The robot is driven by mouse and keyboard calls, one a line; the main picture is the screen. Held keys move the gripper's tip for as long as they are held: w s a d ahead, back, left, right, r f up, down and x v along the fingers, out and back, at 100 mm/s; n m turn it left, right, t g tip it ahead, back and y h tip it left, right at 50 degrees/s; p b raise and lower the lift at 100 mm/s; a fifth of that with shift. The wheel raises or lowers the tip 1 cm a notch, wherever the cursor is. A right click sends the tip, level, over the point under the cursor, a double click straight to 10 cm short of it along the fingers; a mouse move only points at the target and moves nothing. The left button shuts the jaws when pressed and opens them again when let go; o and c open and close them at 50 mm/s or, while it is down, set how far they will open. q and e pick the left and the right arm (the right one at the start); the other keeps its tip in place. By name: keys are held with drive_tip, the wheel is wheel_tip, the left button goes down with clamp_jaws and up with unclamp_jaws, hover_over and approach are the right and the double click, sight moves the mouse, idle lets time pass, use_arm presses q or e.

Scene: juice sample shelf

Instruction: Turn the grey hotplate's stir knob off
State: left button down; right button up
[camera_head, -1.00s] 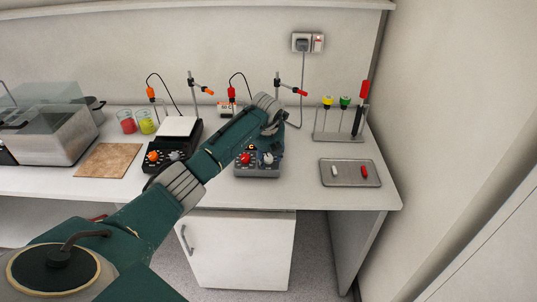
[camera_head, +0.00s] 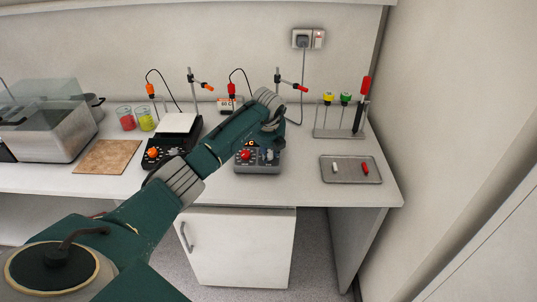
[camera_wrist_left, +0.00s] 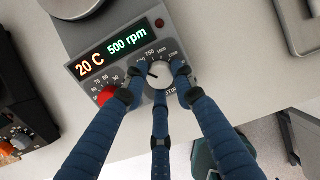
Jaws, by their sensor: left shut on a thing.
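The grey hotplate (camera_head: 258,168) stands on the bench under my left forearm, which hides its upper part. Its red knob (camera_head: 245,155) is at the left of the front panel. In the left wrist view the white stir knob (camera_wrist_left: 157,71) shows beside the dial numbers, and the red knob (camera_wrist_left: 105,95) is to its left. The display (camera_wrist_left: 112,50) reads 20 C and 500 rpm. My left gripper (camera_head: 268,154) is at the stir knob; its blue fingers (camera_wrist_left: 158,84) are closed around it. My right gripper is not in view.
A black hotplate (camera_head: 170,148) with an orange knob stands to the left. A metal tray (camera_head: 350,178) with small stir bars and a rack (camera_head: 340,134) are to the right. A wooden board (camera_head: 107,157) lies further left. Bare bench lies between the grey hotplate and tray.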

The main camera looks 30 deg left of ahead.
use_arm(q)
drive_tip(key=n+b, duration=0.1)
drive_tip(key=n, duration=0.1)
drive_tip(key=shift+w+f+n+b, duration=0.1)
drive_tip(key=shift+n+b, duration=0.3)
drive_tip(key=n+b, duration=0.2)
drive_tip(key=n, duration=0.1)
drive_tip(key=shift+n+g, duration=0.3)
drive_tip(key=n+b, duration=0.2)
drive_tip(key=n, duration=0.1)
drive_tip(key=shift+n, duration=0.5)
drive_tip(key=shift+r, duration=0.2)
drive_tip(key=c, duration=1.4)
unclamp_jaws()
drive_tip(key=v, duration=1.2)
drive_tip(key=shift+w+d, duration=0.2)
